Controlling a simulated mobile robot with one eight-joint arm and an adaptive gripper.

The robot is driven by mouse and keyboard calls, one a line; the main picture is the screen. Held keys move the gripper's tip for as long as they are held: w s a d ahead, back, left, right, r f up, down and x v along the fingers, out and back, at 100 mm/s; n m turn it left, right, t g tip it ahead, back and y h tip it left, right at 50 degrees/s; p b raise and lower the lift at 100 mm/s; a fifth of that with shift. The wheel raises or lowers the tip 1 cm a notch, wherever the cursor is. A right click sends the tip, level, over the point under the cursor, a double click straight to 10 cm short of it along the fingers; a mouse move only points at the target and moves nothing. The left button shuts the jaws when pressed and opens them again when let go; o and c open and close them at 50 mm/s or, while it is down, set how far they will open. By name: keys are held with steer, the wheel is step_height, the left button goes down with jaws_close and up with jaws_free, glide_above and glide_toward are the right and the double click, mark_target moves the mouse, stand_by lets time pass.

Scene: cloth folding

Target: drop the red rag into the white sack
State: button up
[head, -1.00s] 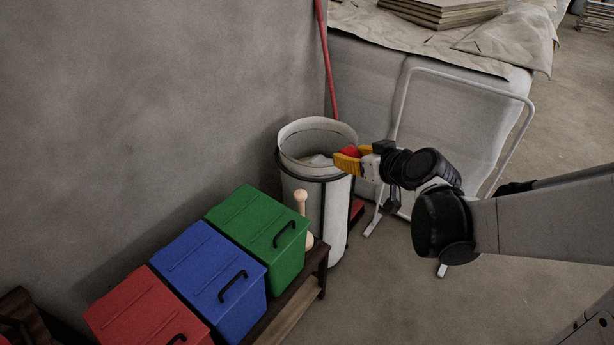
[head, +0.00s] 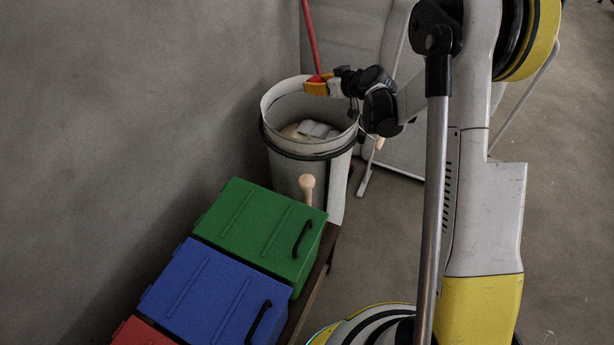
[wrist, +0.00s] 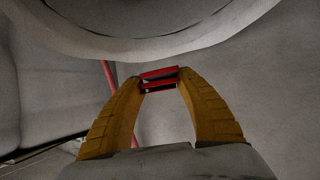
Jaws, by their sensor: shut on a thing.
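The white sack (head: 285,172) stands upright and open against the wall, with a dark hoop around it and pale stuff inside. Its pale rim also spans the top of the wrist view (wrist: 120,46). My gripper (head: 312,88) has orange-yellow fingers and is at the sack's far rim in the head view. It is shut on the red rag (head: 319,77), of which only a small red part shows. In the wrist view the rag (wrist: 160,73) is a narrow red strip between the fingertips. I cannot tell whether the rag is over the opening.
A green box (head: 260,225), a blue box (head: 205,295) and a red box (head: 140,333) stand in a row in front of the sack. A wooden knob (head: 307,185) rises beside the green box. A red pole (head: 310,35) leans behind the sack. Floor is clear at right.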

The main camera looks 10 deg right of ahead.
steer(key=shift+w+f, duration=0.45)
steer(key=shift+f, duration=0.05)
step_height(320, 180, down, 6)
steer(key=b, duration=0.3)
steer(key=shift+s+r+b, duration=0.1)
steer(key=shift+r+b, duration=0.1)
steer(key=shift+b, duration=0.1)
steer(key=o, duration=0.8)
steer(key=v, duration=1.2)
